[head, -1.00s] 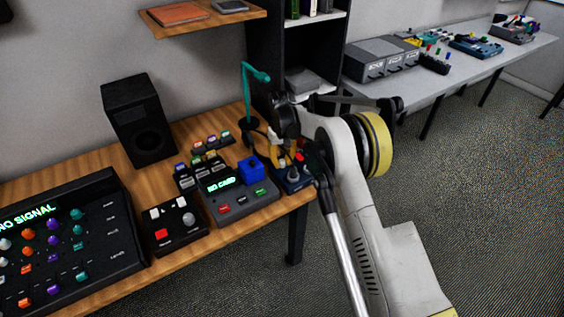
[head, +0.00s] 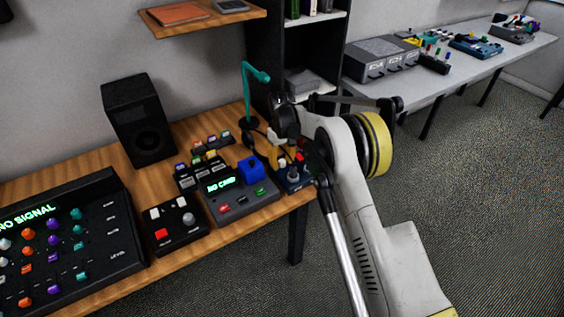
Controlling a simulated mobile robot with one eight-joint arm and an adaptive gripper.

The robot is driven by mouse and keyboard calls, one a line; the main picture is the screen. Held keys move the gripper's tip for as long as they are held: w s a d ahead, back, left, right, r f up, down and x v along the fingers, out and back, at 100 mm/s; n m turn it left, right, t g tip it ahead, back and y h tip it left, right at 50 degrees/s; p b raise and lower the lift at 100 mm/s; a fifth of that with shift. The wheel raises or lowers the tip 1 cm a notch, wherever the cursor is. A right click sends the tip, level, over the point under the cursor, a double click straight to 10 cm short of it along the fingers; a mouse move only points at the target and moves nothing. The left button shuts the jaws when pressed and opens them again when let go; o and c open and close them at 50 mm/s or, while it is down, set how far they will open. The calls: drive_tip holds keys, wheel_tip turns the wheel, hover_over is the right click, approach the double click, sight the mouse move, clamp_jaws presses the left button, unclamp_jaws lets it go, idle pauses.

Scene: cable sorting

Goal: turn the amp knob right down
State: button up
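My gripper (head: 274,154) is at the table's right end, pointing down beside a small dark blue box (head: 292,184). The box carries a pale knob (head: 293,173) and a red part (head: 302,156). My gripper and arm hide part of the box. I cannot tell whether the fingers touch the knob or whether they are open. No readable label shows which device is the amp, and the knob's setting is too small to read.
A grey box with a green display (head: 222,184) and a blue block (head: 251,168) stands just left of the gripper. A black box with a red button (head: 177,222), a mixer (head: 112,232), a speaker (head: 139,120) and a teal lamp (head: 247,95) share the wooden table (head: 165,262).

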drive_tip(key=shift+o, duration=0.2)
drive_tip(key=shift+r, duration=0.1)
wheel_tip(320, 180, up, 12)
idle(0.4)
wheel_tip(320, 180, up, 14)
drive_tip(key=m+t, duration=0.2)
hover_over(282, 161)
drive_tip(key=s+d, duration=0.7)
drive_tip(key=d, duration=0.1)
drive_tip(key=s+d+r+m+t, duration=0.1)
drive_tip(key=s+d+r, duration=0.4)
drive_tip(key=s, duration=0.4)
drive_tip(key=s+d+f+m+t, duration=0.2)
drive_tip(key=s+d, duration=0.2)
drive_tip(key=s, duration=0.7)
drive_tip(key=s+d+f+m+t, duration=0.2)
drive_tip(key=s+d, duration=0.2)
drive_tip(key=s, duration=0.8)
drive_tip(key=shift+d+f, duration=0.25)
drive_tip(key=shift+d, duration=0.05)
